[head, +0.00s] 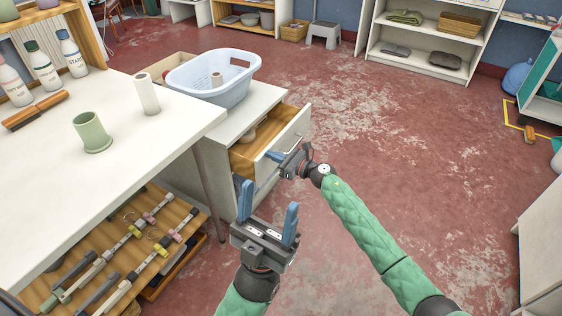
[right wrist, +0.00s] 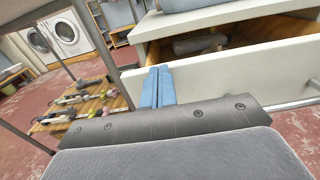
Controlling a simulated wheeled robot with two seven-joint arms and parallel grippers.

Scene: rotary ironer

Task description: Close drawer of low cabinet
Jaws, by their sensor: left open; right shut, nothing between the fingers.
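The low cabinet (head: 217,170) is white and stands at the right end of the white table. Its top drawer (head: 297,129) is pulled out, with a wooden inside and a grey rolled item (right wrist: 200,43) in it. My right gripper (head: 274,155) is shut and empty, with its blue fingertips at the drawer's white front. In the right wrist view the closed fingers (right wrist: 157,85) stand upright against or just before the drawer front (right wrist: 230,72); I cannot tell whether they touch. My left gripper (head: 268,205) is open and empty, below and in front of the cabinet.
A light blue laundry basket (head: 212,88) sits on the cabinet top. The white table (head: 60,160) holds bottles, a green cup (head: 92,132) and a white roll. A lower shelf carries hangers.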

